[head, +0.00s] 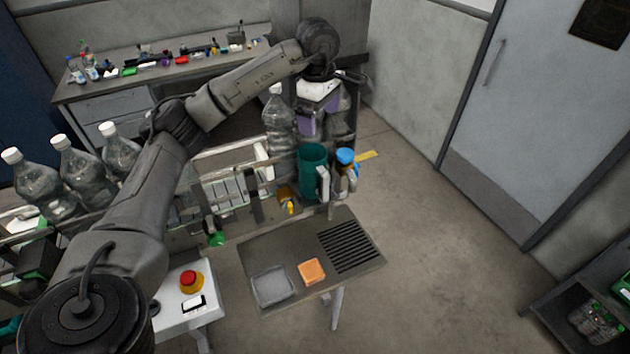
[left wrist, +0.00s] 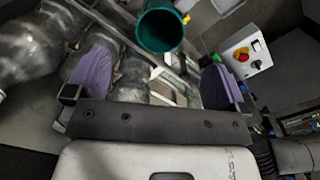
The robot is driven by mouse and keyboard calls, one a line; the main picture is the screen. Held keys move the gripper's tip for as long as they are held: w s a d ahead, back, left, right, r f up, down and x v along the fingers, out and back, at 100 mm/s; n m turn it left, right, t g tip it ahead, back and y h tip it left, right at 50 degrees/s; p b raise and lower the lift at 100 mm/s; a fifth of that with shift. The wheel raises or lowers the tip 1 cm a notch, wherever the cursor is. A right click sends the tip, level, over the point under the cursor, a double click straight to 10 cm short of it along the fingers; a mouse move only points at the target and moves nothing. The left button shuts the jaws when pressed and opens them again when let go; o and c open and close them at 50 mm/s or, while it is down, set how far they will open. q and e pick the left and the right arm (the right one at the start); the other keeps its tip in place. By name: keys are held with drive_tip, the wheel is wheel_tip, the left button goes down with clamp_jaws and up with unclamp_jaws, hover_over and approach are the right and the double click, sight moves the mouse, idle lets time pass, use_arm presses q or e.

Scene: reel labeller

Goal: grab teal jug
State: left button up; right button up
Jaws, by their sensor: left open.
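The teal jug (head: 311,172) stands upright at the right end of the bottle line, its open top facing up. It also shows in the left wrist view (left wrist: 160,30) at the top middle, where I look into its round mouth. My left gripper (head: 311,122) is above and behind the jug in the head view, with purple pads on its fingers. In the left wrist view its two fingers (left wrist: 153,80) are spread wide apart and the jug lies beyond them, not between them. My right gripper is in neither view.
Clear bottles crowd the jug and gripper, one with a white cap (head: 279,118) just left. A blue-topped item (head: 346,157) stands close right of the jug. In front is a low table (head: 300,252) with an orange block (head: 311,271).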

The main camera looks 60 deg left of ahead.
use_arm(q)
wheel_tip(320, 180, down, 2)
drive_tip(key=b, duration=0.2)
approach(314, 158)
drive_tip(key=s+d+f, duration=0.1)
drive_tip(key=s+d, duration=0.1)
drive_tip(key=d, duration=0.2)
wheel_tip(314, 158, down, 4)
drive_tip(key=shift+w+a+f, duration=0.1)
drive_tip(key=shift+w, duration=0.05)
drive_tip(key=shift+f, duration=0.65)
drive_tip(key=c, duration=0.9)
drive_tip(key=shift+c, duration=0.6)
